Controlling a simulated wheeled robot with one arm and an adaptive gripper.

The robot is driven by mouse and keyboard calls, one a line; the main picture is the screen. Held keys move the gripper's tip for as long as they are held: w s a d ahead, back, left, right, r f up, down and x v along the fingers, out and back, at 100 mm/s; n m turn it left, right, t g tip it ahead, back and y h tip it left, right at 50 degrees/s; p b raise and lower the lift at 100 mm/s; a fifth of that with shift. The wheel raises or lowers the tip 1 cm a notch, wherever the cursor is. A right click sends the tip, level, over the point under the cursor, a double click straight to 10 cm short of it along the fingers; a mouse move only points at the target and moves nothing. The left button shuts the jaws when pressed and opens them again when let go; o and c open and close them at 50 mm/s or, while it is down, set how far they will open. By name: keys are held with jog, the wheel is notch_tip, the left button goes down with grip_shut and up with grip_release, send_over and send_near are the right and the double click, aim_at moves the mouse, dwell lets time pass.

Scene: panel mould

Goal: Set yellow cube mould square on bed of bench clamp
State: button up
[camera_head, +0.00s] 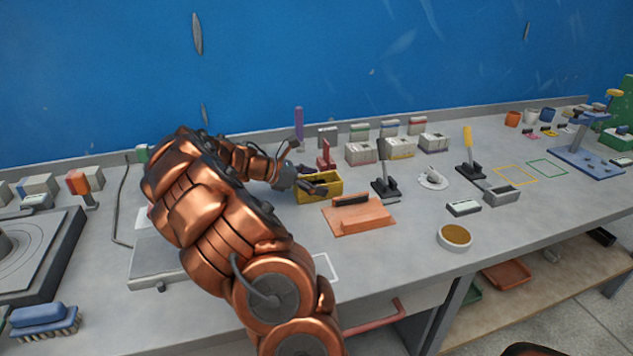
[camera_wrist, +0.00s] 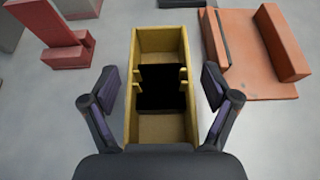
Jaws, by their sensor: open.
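The yellow cube mould (camera_head: 335,187) is an open-topped long box standing on the bench. In the wrist view the mould (camera_wrist: 134,75) is seen from above, with a black area across its middle and small tabs on its inner walls. My gripper (camera_head: 312,187) is over the mould; in the wrist view my gripper (camera_wrist: 160,88) has one finger on each side of it, with gaps to both walls. The orange plate with a raised block and dark strip, apparently the bench clamp (camera_head: 350,228), lies just right of the mould. It also shows in the wrist view (camera_wrist: 250,75).
A red stepped piece (camera_head: 326,158) stands close behind the mould. A black-handled toggle clamp (camera_head: 385,185) is behind the orange plate. A round dish (camera_head: 455,238) sits near the front edge. Bare bench lies in front of the orange plate.

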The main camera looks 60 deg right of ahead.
jog(key=shift+r, duration=0.1)
jog(key=shift+w+a+r, duration=0.15)
jog(key=shift+w, duration=0.05)
jog(key=v, duration=1)
jog(key=shift+w+a+r, duration=0.35)
jog(key=shift+w+a, duration=0.1)
